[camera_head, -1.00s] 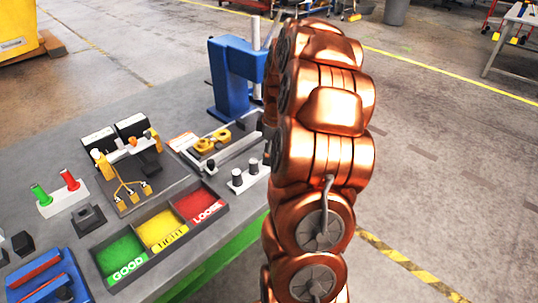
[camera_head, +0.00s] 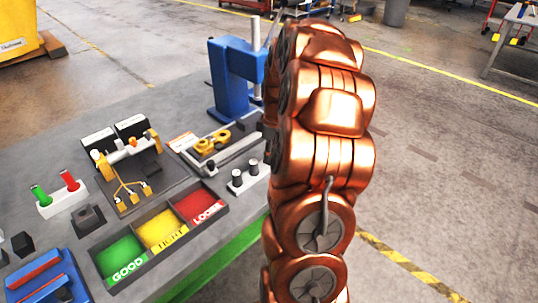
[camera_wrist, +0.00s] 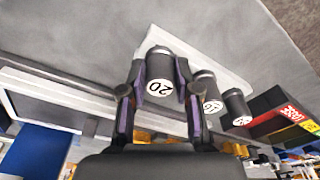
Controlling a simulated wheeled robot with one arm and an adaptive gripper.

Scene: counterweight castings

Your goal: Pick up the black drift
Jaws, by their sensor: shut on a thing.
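In the wrist view my gripper (camera_wrist: 157,92) is shut on a black drift (camera_wrist: 159,66), a dark cylinder with a white end face marked 20. One finger lies on each side of it. The drift is at the white rack (camera_wrist: 212,62); I cannot tell whether it is clear of the rack. Two similar black cylinders (camera_wrist: 207,88) (camera_wrist: 237,104) with white marked ends stand in a row beside it. In the head view my arm hides the gripper and the held drift. The white rack (camera_head: 250,183) shows there with two dark cylinders.
A sorting tray (camera_head: 160,247) with green, yellow and red compartments lies left of the rack. A blue press (camera_head: 232,78) stands behind. A grey fixture with yellow parts (camera_head: 205,146) sits near the rack. The table's edge runs close by on the right.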

